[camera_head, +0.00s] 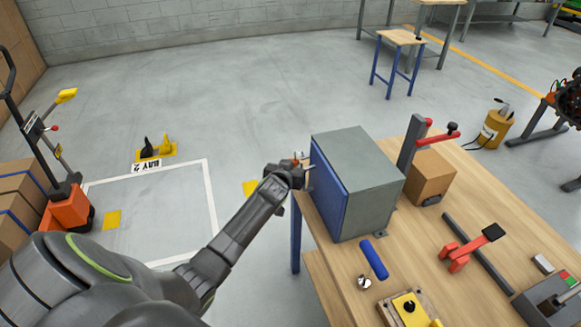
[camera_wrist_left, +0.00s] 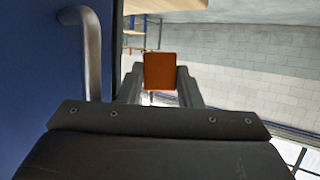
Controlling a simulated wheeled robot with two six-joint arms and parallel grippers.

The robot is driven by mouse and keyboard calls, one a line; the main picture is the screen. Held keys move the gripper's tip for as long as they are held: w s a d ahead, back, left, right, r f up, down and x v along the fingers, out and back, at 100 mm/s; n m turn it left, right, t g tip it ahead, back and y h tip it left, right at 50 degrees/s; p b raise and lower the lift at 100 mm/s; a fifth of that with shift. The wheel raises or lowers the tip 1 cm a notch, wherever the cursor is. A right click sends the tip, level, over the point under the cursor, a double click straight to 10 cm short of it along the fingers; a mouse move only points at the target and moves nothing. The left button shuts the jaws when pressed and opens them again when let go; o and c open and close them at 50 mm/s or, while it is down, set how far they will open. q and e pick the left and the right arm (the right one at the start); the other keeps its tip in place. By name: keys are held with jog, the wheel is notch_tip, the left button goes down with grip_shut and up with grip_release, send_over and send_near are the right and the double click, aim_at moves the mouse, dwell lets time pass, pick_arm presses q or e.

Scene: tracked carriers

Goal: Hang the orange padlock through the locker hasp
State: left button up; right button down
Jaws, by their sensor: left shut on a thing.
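The orange padlock (camera_wrist_left: 160,72) is between the two fingers of my left gripper (camera_wrist_left: 160,85) in the left wrist view. My left gripper is shut on it. In the head view my left gripper (camera_head: 303,172) is in front of the blue door (camera_head: 330,195) of the grey locker (camera_head: 363,160), near its upper left edge. There the padlock is mostly hidden by the gripper. In the wrist view the blue door (camera_wrist_left: 25,70) fills the left side, with a metal handle (camera_wrist_left: 93,50) beside the gripper. I cannot make out the hasp. My right gripper is not in view.
The locker stands on a wooden workbench (camera_head: 420,260). A cardboard box (camera_head: 430,178) and a red-handled clamp (camera_head: 437,135) are behind it. Open floor is to the left.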

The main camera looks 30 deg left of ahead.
pick_arm(q)
jog(key=shift+s+f, duration=0.3)
jog(key=shift+f, duration=0.65)
jog(key=o, duration=1)
jog(key=shift+o, duration=1.2)
jog(key=shift+w, duration=0.15)
jog(key=shift+r, duration=0.1)
jog(key=shift+r, duration=0.1)
jog(key=b+v, duration=0.1)
jog(key=v, duration=1.6)
jog(key=shift+r, duration=0.25)
jog(key=shift+d, duration=0.1)
